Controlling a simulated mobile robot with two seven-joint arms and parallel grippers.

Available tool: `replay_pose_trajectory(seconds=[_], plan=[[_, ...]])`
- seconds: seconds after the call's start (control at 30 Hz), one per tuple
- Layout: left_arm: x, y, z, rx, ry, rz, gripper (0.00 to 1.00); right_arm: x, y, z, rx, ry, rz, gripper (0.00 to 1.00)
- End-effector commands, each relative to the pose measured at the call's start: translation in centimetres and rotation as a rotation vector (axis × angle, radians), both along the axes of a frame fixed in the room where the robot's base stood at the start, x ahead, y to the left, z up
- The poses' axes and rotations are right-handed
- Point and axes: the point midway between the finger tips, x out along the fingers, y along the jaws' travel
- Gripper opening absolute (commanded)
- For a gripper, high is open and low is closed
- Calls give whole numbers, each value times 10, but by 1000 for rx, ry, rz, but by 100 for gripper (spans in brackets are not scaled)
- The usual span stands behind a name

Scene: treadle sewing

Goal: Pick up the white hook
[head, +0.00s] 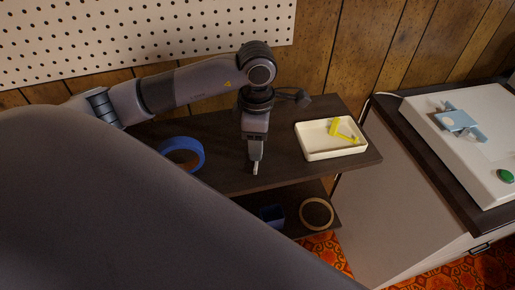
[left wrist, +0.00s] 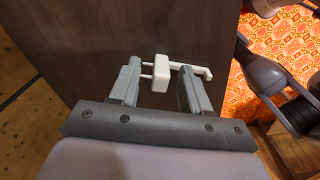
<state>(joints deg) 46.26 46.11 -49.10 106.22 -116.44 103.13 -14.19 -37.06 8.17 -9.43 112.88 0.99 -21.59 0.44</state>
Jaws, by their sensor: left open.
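The white hook (left wrist: 162,72) lies on the dark wooden top. In the left wrist view it has a white block, two thin prongs to the left and a bent arm to the right. My left gripper (left wrist: 160,80) is open, with one finger on each side of the block; I cannot tell whether either touches it. In the head view my left gripper (head: 255,160) points down over the top, and a small white bit of the hook (head: 255,170) shows at its tip. My right gripper is not in view.
A cream tray (head: 317,155) with a yellow piece (head: 343,130) stands to the right. A lower shelf holds a blue box (head: 271,215) and a tan ring (head: 316,213). A pegboard (head: 150,35) is behind.

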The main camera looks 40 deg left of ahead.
Motion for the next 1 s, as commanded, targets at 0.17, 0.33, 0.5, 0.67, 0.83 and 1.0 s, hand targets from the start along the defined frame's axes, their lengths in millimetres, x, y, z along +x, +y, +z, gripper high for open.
replay_pose_trajectory(seconds=[0.17, 0.33, 0.5, 0.67, 0.83, 1.0], plan=[[0, 0, 0, -1, 0, 0, 27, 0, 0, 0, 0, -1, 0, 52], [0, 0, 0, -1, 0, 0, 3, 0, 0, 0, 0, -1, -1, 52], [0, 0, 1, -1, 0, 0, 0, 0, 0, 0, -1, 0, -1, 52], [0, 0, 3, -1, 0, 0, 0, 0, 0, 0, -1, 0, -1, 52], [1, 0, 15, -1, -4, 1, 0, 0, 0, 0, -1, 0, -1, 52], [2, 0, 48, -1, -8, 0, 0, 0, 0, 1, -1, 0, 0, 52]])
